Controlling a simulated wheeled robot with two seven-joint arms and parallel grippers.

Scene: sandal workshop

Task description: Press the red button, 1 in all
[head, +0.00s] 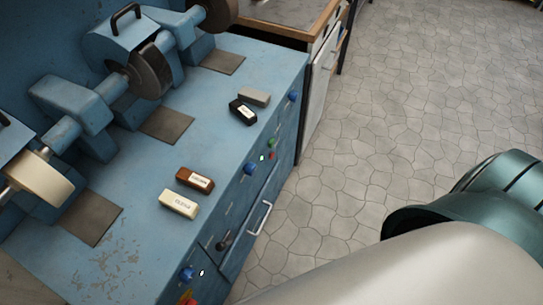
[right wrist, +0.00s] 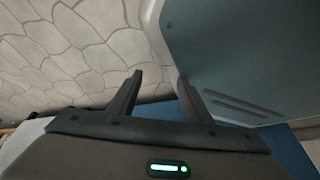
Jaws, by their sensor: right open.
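A small red button (head: 270,155) sits on the front face of the blue machine bench (head: 290,105), just below a green one. A second red piece (head: 191,300) with yellow by it shows low on the same face, partly cut by the picture's bottom edge. My right gripper (right wrist: 158,92) is open in the right wrist view, with nothing between its fingers. No red button shows in that view. The right gripper is not visible in the head view, where only part of my arm shows. My left gripper is in neither view.
Blue knobs (head: 250,168) and a drawer handle (head: 260,217) are on the bench front. Polishing wheels (head: 150,72) and several small blocks, such as a cream one (head: 180,204), are on top. Open tiled floor (head: 390,100) lies to the right.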

